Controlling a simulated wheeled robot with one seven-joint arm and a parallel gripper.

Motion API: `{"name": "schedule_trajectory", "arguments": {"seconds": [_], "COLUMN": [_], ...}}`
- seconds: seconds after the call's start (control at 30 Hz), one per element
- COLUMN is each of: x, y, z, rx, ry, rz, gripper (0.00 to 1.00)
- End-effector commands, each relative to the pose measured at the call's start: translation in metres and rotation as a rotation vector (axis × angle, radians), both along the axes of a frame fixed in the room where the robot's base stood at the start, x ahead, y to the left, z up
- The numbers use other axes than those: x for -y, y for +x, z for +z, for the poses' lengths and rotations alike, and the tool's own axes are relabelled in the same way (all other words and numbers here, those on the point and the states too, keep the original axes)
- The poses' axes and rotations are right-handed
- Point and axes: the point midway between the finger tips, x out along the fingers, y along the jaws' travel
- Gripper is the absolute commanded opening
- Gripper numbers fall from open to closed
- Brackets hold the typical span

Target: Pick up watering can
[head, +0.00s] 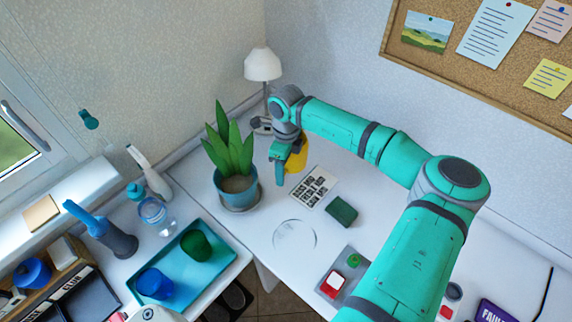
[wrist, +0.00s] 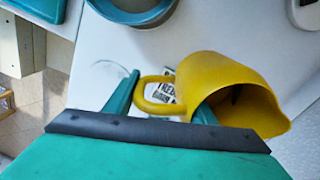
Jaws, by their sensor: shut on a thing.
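The yellow watering can (wrist: 235,90) is in the wrist view, tilted with its open mouth toward the lower right and its loop handle (wrist: 155,93) toward the left. My gripper (wrist: 165,98) is shut on it, with one finger left of the handle and the other at the can's body. In the head view, part of the yellow can (head: 297,156) shows behind my gripper (head: 283,160), near the back of the white desk. Most of it is hidden there by my wrist. I cannot tell whether it touches the desk.
A potted plant (head: 238,190) stands close to the left of my gripper, and a white lamp (head: 263,64) stands behind it. A card with dark print (head: 313,187) and a green box (head: 341,211) lie in front. A blue tray (head: 215,265) holds two cups.

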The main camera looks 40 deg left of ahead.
Motion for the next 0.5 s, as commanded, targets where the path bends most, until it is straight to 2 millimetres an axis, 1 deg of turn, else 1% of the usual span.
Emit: {"name": "schedule_trajectory", "arguments": {"seconds": [0.2,0.5], "x": [0.010,0.018], "y": [-0.018,-0.036], "z": [0.010,0.018], "rx": [0.001,0.000], "ry": [0.000,0.000], "rz": [0.002,0.001], "gripper": [0.00,0.00]}}
